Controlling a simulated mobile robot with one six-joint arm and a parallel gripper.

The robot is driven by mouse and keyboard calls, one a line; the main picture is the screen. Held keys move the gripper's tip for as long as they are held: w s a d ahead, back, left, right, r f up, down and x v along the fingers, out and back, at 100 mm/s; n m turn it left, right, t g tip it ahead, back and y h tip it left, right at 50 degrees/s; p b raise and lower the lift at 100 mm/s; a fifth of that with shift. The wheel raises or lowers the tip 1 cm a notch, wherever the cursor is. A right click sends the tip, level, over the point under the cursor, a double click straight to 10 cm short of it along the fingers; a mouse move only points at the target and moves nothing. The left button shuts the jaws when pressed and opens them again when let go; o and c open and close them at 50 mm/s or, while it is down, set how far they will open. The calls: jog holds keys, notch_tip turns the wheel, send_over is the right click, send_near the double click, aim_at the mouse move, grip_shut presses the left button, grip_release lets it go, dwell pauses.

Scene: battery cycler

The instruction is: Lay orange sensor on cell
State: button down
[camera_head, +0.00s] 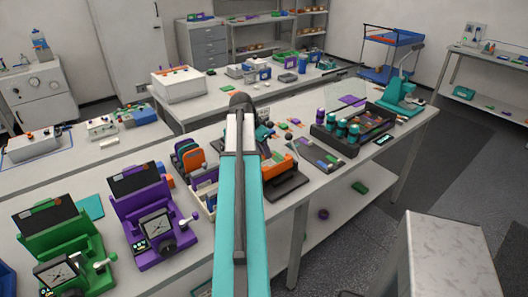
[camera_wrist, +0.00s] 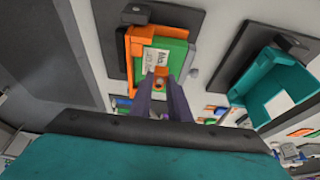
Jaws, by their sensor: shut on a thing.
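My gripper (camera_wrist: 160,88) has two dark purple fingers, shut on a small orange sensor (camera_wrist: 160,72) at their tips. Ahead of the tips is an orange holder (camera_wrist: 133,45) on a dark base plate. In it lies a green cell (camera_wrist: 179,47) with a white printed label. The sensor overlaps the cell's near part in the wrist view; I cannot tell whether they touch. In the head view, the orange holder (camera_head: 279,170) shows right of my arm, and my arm hides the fingers and sensor.
A teal holder (camera_wrist: 270,85) on another dark plate stands to the right in the wrist view. In the head view, a purple device (camera_head: 150,215) and a green device (camera_head: 65,240) stand left of my arm. A black tray (camera_head: 347,140) with teal-capped bottles stands to the right.

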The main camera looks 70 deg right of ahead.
jog(key=shift+f, duration=0.2)
jog(key=shift+f+b, duration=0.3)
jog(key=shift+f, duration=0.05)
jog(key=shift+f, duration=0.35)
dwell(0.6)
jog(key=c, duration=1.6)
grip_release()
jog(key=shift+r, duration=0.1)
jog(key=shift+b+v, duration=1.7)
jog(key=shift+v, duration=5.15)
